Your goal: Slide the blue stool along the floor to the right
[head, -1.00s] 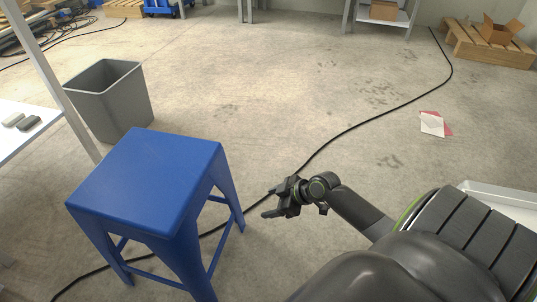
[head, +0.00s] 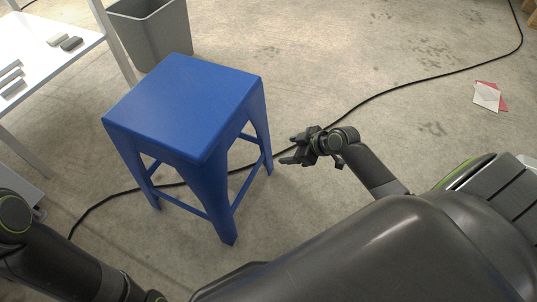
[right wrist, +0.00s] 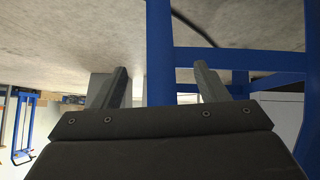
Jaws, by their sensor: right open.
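The blue stool (head: 185,105) stands upright on the floor, left of the middle in the head view. My right gripper (head: 287,149) is just to the right of its right leg, low over the floor, open, with its fingers pointing at the leg. In the right wrist view a blue stool leg (right wrist: 160,50) lines up between the two spread fingers (right wrist: 160,80). I cannot tell whether the leg is inside the jaws or just beyond them. My left arm enters at the lower left of the head view; its gripper is not visible.
A grey bin (head: 155,32) stands behind the stool. A white table (head: 45,70) is at the left. A black cable (head: 400,88) runs across the floor and under the stool. Red and white papers (head: 488,96) lie at the right. The floor right of my right gripper is mostly clear.

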